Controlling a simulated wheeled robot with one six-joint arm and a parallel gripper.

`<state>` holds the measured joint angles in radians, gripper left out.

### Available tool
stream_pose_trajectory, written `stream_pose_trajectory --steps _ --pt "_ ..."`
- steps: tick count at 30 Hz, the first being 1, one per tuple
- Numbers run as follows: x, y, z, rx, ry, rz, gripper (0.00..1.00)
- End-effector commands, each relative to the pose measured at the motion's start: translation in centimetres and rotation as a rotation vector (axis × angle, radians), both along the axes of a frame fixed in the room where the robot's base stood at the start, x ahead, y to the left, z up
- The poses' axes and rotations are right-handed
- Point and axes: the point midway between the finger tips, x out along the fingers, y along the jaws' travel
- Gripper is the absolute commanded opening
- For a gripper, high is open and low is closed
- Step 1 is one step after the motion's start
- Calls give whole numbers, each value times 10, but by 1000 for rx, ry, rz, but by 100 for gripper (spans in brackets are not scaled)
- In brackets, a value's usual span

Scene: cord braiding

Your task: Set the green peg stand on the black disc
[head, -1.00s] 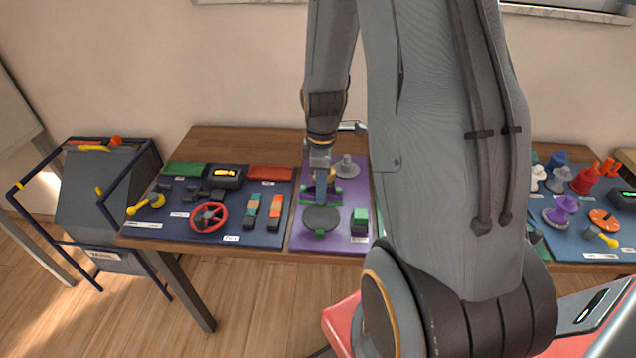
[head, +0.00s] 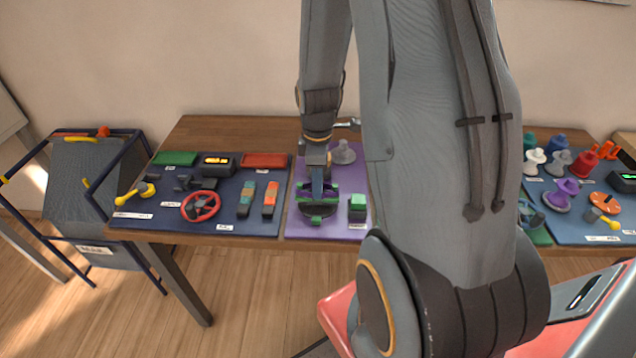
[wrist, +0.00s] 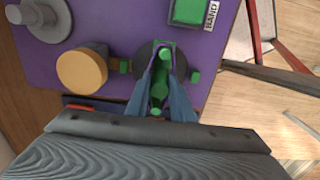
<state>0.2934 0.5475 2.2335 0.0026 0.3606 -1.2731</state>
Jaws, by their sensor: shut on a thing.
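The green peg stand (wrist: 160,88) shows between the fingers of my gripper (wrist: 166,62) in the wrist view. My gripper is shut on it; it also shows in the head view (head: 318,190), pointing down. The black disc (wrist: 147,54) lies on the purple mat (wrist: 120,22) under the stand. In the head view the disc (head: 305,210) is partly hidden by the stand and fingers. Small green blocks (wrist: 195,77) show at the disc's edge. I cannot tell whether the stand touches the disc or is just above it.
A green-topped block (head: 357,208) stands close right of the disc. A grey knob (head: 342,152) is behind. A yellow round piece (wrist: 82,70) lies near the disc. The left blue mat holds a red wheel (head: 201,206) and several parts.

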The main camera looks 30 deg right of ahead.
Motion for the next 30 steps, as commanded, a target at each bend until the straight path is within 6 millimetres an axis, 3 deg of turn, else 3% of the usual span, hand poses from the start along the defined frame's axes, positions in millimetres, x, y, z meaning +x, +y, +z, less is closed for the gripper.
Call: stream_pose_trajectory --steps 17,30 --pt "0 -1 0 0 0 0 0" --pt "0 -1 -12 -1 -1 0 0"
